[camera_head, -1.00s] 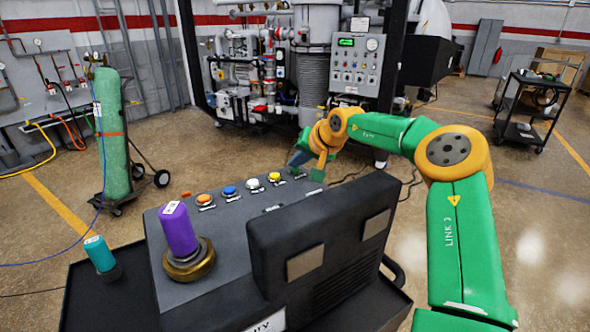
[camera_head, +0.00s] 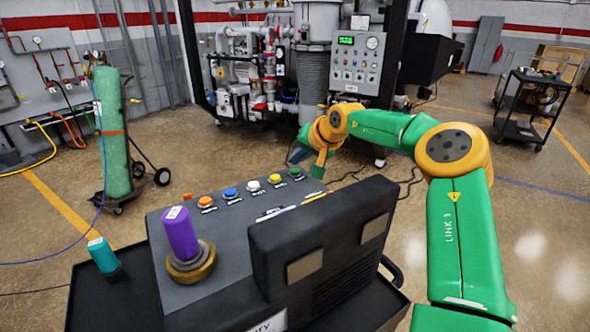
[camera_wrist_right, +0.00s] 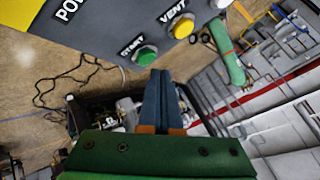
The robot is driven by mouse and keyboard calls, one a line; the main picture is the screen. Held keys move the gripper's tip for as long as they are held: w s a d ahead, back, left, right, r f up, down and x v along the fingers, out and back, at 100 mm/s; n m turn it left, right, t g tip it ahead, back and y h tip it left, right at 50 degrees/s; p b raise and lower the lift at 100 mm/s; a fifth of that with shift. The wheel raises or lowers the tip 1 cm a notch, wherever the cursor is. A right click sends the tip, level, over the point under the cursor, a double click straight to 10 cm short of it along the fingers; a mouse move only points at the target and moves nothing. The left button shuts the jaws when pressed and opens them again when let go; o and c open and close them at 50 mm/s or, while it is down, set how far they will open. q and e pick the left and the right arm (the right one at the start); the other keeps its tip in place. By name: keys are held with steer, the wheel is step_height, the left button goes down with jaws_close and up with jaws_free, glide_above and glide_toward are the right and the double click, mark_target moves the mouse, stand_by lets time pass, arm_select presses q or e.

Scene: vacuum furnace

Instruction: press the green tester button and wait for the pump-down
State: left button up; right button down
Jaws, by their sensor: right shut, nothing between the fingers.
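The tester (camera_head: 225,225) is a grey sloped console with a row of coloured buttons. Its green button (camera_head: 295,172) is at the far right end of the row. In the right wrist view the green button (camera_wrist_right: 147,56) sits beside a START label. My right gripper (camera_head: 298,156) is shut and empty, just beyond and above the green button. In the right wrist view its blue-grey fingertips (camera_wrist_right: 160,75) are close beside the button; I cannot tell whether they touch it. My left gripper is out of view.
Yellow (camera_head: 275,179), white, blue and orange buttons line the console. A purple cylinder (camera_head: 180,232) stands in a brass ring on it. A black box (camera_head: 320,238) rises at the console's right. A furnace panel (camera_head: 357,62) with a lit green display stands behind. A green gas cylinder (camera_head: 112,135) stands left.

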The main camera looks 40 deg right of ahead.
mark_target(297, 172)
step_height(297, 172, up, 3)
steer(key=shift+f+p, duration=0.15)
steer(key=shift+p, duration=1.05)
step_height(297, 172, up, 2)
steer(key=shift+r+p, duration=0.15)
steer(key=shift+p, duration=0.3)
